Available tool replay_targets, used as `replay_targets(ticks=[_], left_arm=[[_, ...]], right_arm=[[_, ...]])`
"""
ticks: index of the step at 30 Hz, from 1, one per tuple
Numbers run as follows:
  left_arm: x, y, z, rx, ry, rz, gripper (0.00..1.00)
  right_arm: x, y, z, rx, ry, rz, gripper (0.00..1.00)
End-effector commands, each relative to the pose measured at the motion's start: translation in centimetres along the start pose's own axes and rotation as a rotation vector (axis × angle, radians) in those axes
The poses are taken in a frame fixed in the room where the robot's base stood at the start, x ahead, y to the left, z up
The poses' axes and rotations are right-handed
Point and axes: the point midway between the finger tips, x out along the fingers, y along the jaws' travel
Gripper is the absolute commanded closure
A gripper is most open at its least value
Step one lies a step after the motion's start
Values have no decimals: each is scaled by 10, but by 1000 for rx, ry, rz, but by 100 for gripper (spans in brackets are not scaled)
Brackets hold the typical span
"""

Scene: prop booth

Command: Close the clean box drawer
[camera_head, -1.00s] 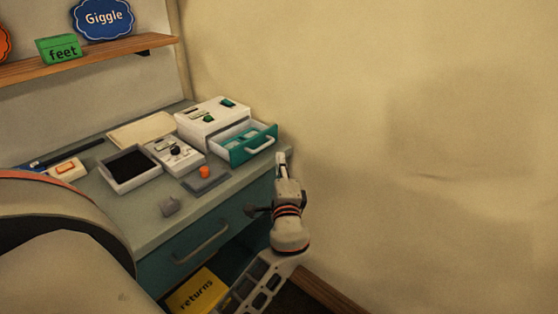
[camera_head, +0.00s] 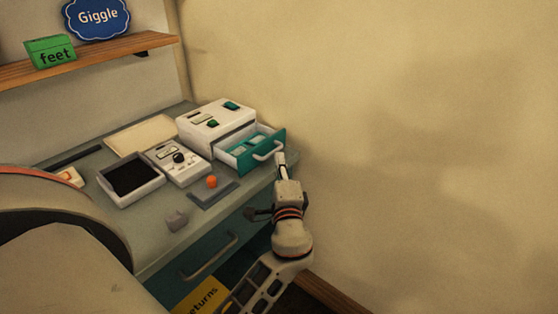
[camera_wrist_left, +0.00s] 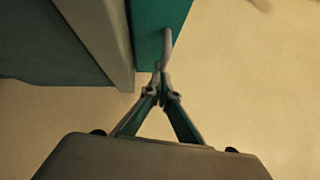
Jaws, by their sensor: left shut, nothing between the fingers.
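The clean box (camera_head: 215,118) is a small white cabinet at the back right of the desk. Its drawer (camera_head: 265,152), with a teal front and a pale handle (camera_head: 267,151), stands pulled out, with teal pieces inside. My left gripper (camera_head: 281,157) is shut and empty, its fingertips just in front of the drawer front by the handle. In the left wrist view the fingertips (camera_wrist_left: 161,80) are together at the near end of the handle (camera_wrist_left: 167,48), against the teal front (camera_wrist_left: 150,25); I cannot tell whether they touch. My right gripper is not in view.
On the desk (camera_head: 145,235) are a black-lined tray (camera_head: 131,180), a white device with knobs (camera_head: 177,162), an orange knob (camera_head: 211,182) and a grey block (camera_head: 177,219). A bare wall (camera_head: 430,150) stands close on the right. A shelf (camera_head: 100,60) hangs at the upper left.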

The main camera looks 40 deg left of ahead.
Motion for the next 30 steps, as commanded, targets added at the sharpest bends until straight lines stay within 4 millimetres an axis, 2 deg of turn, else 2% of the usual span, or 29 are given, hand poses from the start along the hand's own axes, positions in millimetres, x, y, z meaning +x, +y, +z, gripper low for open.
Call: replay_targets(ticks=[13,21,30], left_arm=[[1,0,1,0,0,0,100],[26,5,26,-1,-2,-1,100],[28,7,28,-1,0,0,100]], right_arm=[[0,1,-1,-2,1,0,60],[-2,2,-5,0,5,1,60],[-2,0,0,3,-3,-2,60]])
